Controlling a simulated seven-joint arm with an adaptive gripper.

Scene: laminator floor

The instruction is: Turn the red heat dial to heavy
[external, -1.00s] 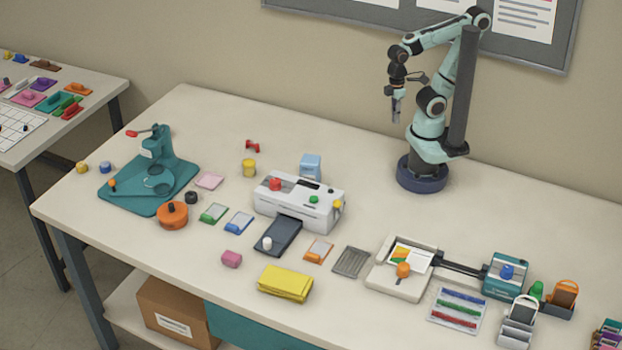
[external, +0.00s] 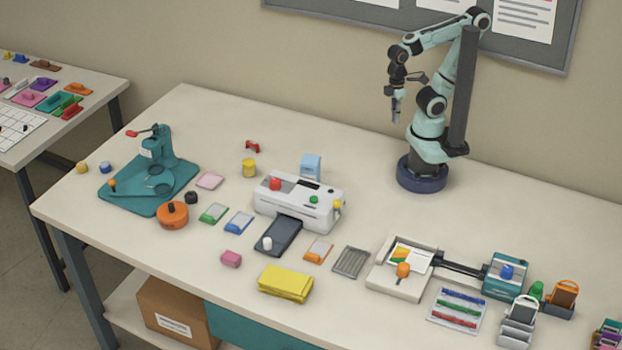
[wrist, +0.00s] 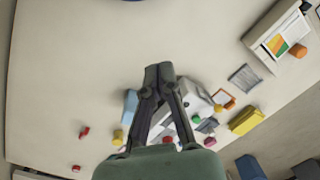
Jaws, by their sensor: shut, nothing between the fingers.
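The red heat dial (external: 275,184) sits on the top left of the white laminator (external: 300,203) in the external view. Its marks are too small to read, so I cannot tell its setting. My gripper (external: 396,119) is shut and empty, high above the table, to the right of and behind the laminator. In the wrist view my gripper (wrist: 159,72) shows closed fingertips and covers part of the laminator (wrist: 194,100); I cannot make out the whole dial there.
A light blue box (external: 311,166) stands just behind the laminator. A dark tray (external: 279,237) with a white knob is at its front. A yellow cylinder (external: 249,168) is to its left. A teal press (external: 155,170) stands farther left. The tabletop between my base and the laminator is clear.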

